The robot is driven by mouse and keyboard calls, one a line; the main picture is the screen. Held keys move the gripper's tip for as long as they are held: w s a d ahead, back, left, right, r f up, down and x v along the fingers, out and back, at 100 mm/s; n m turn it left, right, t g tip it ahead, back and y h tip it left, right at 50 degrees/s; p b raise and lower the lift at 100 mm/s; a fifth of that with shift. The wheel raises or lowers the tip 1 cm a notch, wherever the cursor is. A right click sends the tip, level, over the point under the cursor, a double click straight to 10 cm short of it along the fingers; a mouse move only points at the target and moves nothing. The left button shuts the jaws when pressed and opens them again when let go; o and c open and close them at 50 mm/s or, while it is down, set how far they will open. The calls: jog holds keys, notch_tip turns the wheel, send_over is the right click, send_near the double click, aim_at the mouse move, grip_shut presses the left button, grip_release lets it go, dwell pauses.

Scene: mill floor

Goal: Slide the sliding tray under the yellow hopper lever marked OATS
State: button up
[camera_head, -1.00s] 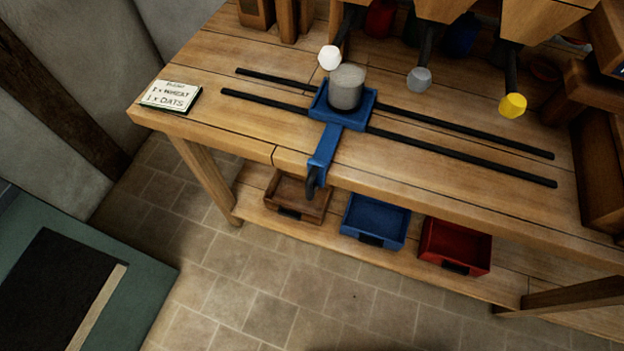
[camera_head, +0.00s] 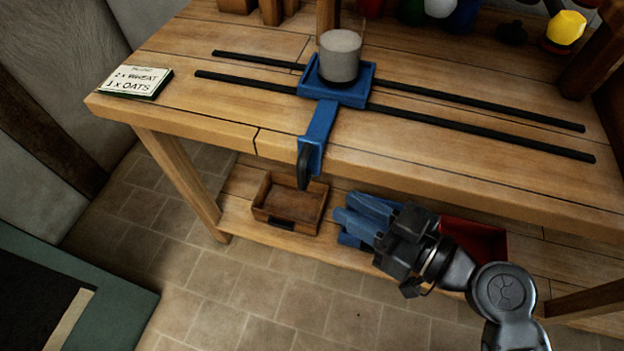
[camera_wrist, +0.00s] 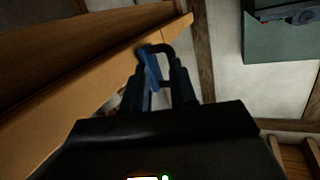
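The blue sliding tray (camera_head: 366,86) sits on two dark rails toward their left end, with a grey cup (camera_head: 340,58) on it. Its blue arm reaches over the table's front edge to a dark hanging handle (camera_head: 304,167). The yellow lever knob (camera_head: 566,27) is at the upper right, well right of the tray. My gripper (camera_head: 346,222) is in front of the lower shelf, right of and below the handle, apart from it. In the wrist view, a gap shows between the two fingers (camera_wrist: 164,85), with the handle (camera_wrist: 158,55) beyond their tips.
A grey knob (camera_head: 440,6) is at the top edge. A card (camera_head: 136,81) listing wheat and oats lies at the table's left. A brown bin (camera_head: 290,203) and a red bin (camera_head: 474,238) stand on the lower shelf. The rails (camera_head: 480,120) are clear right of the tray.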

jog(key=w+a+r+n+g+y, duration=0.1)
jog(key=w+a+r+n+y, duration=0.1)
jog(key=w+a, duration=0.4)
jog(key=a+n+y, duration=0.1)
jog(key=a, duration=0.2)
jog(key=shift+a+r+p, duration=0.25)
jog(key=shift+r+p, duration=0.1)
jog(key=shift+r, duration=0.05)
jog(key=shift+w, duration=0.1)
grip_shut()
